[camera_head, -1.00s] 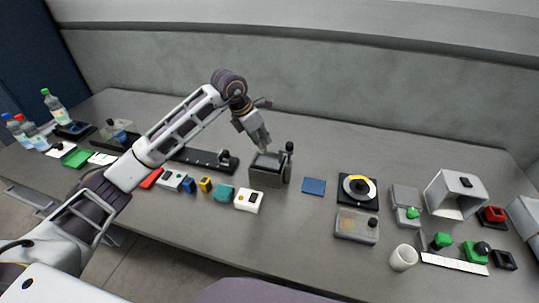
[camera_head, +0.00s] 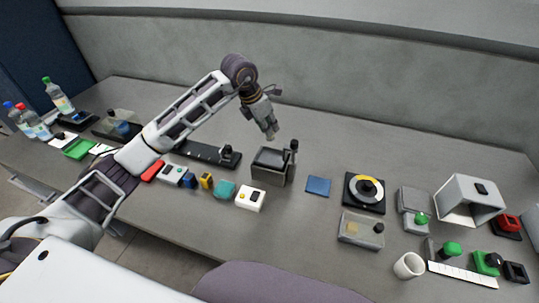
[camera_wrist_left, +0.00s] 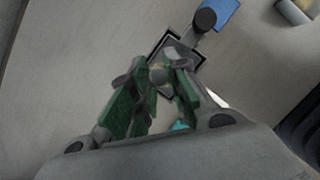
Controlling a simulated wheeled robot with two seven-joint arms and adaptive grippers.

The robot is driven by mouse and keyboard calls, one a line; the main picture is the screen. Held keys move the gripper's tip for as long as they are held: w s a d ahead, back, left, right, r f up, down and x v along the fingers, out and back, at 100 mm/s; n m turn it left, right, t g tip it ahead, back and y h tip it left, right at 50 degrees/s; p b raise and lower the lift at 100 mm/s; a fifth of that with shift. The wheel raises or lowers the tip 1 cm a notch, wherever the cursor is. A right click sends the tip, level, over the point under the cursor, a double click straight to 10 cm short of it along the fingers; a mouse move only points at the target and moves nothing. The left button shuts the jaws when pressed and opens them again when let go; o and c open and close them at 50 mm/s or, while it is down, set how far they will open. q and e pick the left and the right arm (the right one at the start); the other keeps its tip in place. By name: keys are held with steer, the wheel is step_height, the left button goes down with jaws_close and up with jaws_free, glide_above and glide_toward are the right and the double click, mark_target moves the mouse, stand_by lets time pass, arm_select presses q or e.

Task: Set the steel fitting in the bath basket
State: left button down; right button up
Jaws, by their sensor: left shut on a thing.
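My left gripper (camera_head: 271,134) is above and slightly behind the grey bath box (camera_head: 268,175), apart from it. In the left wrist view its green-padded fingers (camera_wrist_left: 160,98) are shut on a small greyish rounded piece, which looks like the steel fitting (camera_wrist_left: 158,74). The fitting is too small to make out in the head view. The bath also shows in the left wrist view (camera_wrist_left: 172,42), beyond the fingertips and partly hidden by them. A black-knobbed post (camera_head: 294,146) stands at its right side. The basket cannot be told apart inside the bath. My right gripper is not in view.
A blue pad (camera_head: 317,186) lies right of the bath, then a black-and-yellow disc device (camera_head: 364,191). A long black rail (camera_head: 200,151) is at left. The table behind is clear.

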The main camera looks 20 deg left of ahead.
mark_target(268, 140)
arm_select(q)
step_height(268, 140, down, 6)
steer(key=shift+r+p, duration=0.1)
steer(key=shift+p, duration=0.4)
steer(key=shift+f, duration=0.35)
steer(key=shift+f+p, duration=0.35)
steer(key=shift+f, duration=1.25)
steer(key=shift+f, duration=0.2)
steer(key=c, duration=1.4)
jaws_free()
steer(key=shift+o, duration=0.2)
